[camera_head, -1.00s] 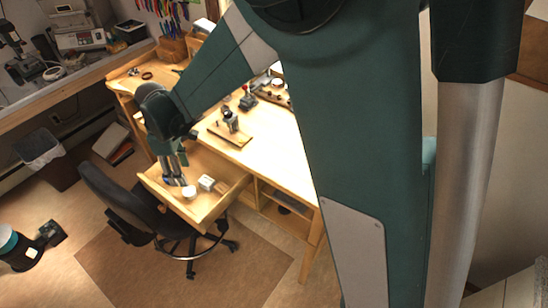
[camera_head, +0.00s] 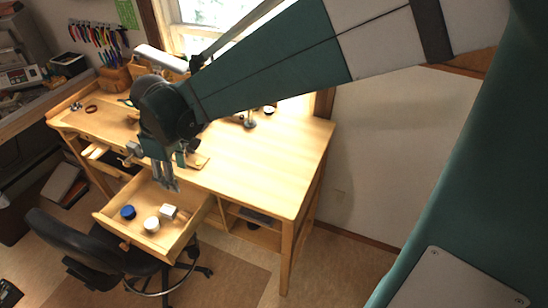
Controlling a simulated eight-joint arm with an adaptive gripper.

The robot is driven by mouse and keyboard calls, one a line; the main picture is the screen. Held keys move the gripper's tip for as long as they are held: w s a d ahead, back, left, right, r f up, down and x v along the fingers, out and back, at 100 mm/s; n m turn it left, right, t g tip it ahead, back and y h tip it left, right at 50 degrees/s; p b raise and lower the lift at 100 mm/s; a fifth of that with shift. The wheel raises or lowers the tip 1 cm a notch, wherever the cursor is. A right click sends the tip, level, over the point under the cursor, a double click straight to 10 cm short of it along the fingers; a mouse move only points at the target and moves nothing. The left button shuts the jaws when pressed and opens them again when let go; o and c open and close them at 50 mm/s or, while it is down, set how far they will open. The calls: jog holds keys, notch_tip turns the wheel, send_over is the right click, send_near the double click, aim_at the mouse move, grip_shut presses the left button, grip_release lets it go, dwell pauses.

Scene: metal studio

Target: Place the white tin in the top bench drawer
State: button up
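The bench drawer (camera_head: 185,243) is pulled out from the front of the wooden bench. A round white tin (camera_head: 152,224) stands in it near the front. A round blue tin (camera_head: 127,212) is to its left and a small white box (camera_head: 169,211) to its right, both also in the drawer. My gripper (camera_head: 169,185) points down above the back part of the drawer, apart from all three things. Its fingers look parted, with nothing between them.
The bench top (camera_head: 265,165) is mostly clear at the right. A small wooden stand (camera_head: 198,161) is behind my gripper. A black office chair (camera_head: 75,250) stands close to the drawer's front left. A pliers rack (camera_head: 98,36) hangs at the back left.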

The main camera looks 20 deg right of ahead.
jog(key=s+d+r+m+t, duration=0.1)
jog(key=s+d+r+m, duration=0.25)
jog(key=d, duration=0.45)
jog(key=s+d+r+m+t, duration=0.2)
jog(key=s+d+r, duration=0.25)
jog(key=d, duration=0.45)
jog(key=s+d+f+m+t, duration=0.1)
jog(key=s+d+m+t, duration=0.1)
jog(key=s+d+m, duration=0.4)
jog(key=s+d, duration=0.4)
jog(key=d, duration=0.1)
jog(key=shift+s+h, duration=0.3)
jog(key=shift+h, duration=0.1)
jog(key=shift+d, duration=0.1)
